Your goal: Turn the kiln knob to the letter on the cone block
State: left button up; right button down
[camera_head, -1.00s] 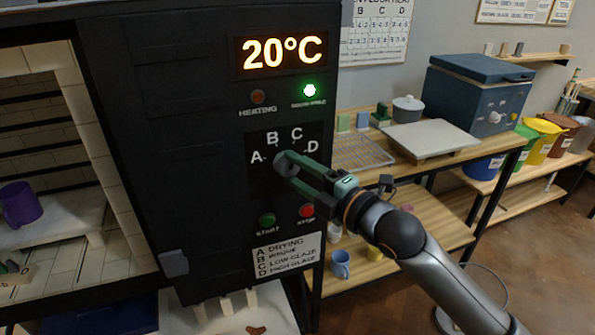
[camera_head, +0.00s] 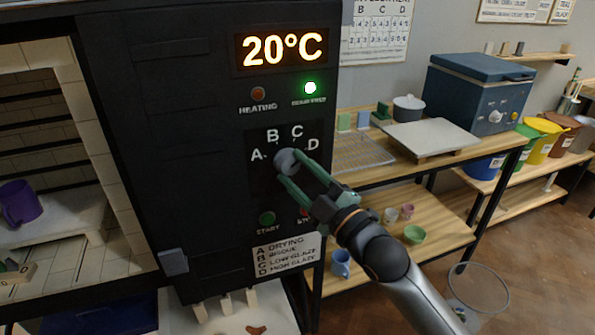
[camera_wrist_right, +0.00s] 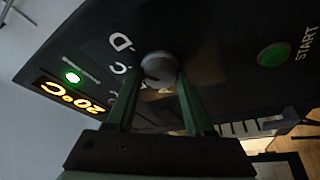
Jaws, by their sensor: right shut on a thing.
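The kiln knob (camera_head: 286,160) is a round grey dial on the dark panel, with the letters A, B, C and D around its upper side. My right gripper (camera_head: 291,168) is shut on the knob, one green finger on each side. The right wrist view also shows the knob (camera_wrist_right: 158,66) between the fingers. I cannot tell for sure which letter its mark faces. A pale block (camera_head: 18,273) lies at the lower left inside the kiln, with a dark mark like a letter that is too small to read surely.
The display (camera_head: 283,50) reads 20°C, and a green lamp (camera_head: 310,88) is lit. The green START button (camera_head: 267,219) is below the knob; my gripper partly covers the red button beside it. A purple mug (camera_head: 20,203) stands in the open kiln. A shelf table (camera_head: 440,225) stands right.

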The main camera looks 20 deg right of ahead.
jog(key=shift+f+m+t+h, duration=0.15)
jog(key=shift+m+t+h, duration=0.35)
jog(key=shift+m, duration=0.8)
jog(key=shift+a, duration=0.1)
jog(key=shift+c, duration=1.4)
grip_release()
jog(key=shift+s, duration=0.1)
pick_arm(q)
jog(key=shift+w+d+f+b, duration=0.35)
jog(key=shift+w+d+b, duration=0.05)
jog(key=shift+b, duration=0.45)
pick_arm(e)
jog(key=v, duration=1.2)
pick_arm(q)
jog(key=shift+s, duration=0.1)
pick_arm(e)
jog(key=shift+s+f, duration=0.1)
jog(key=shift+f, duration=0.05)
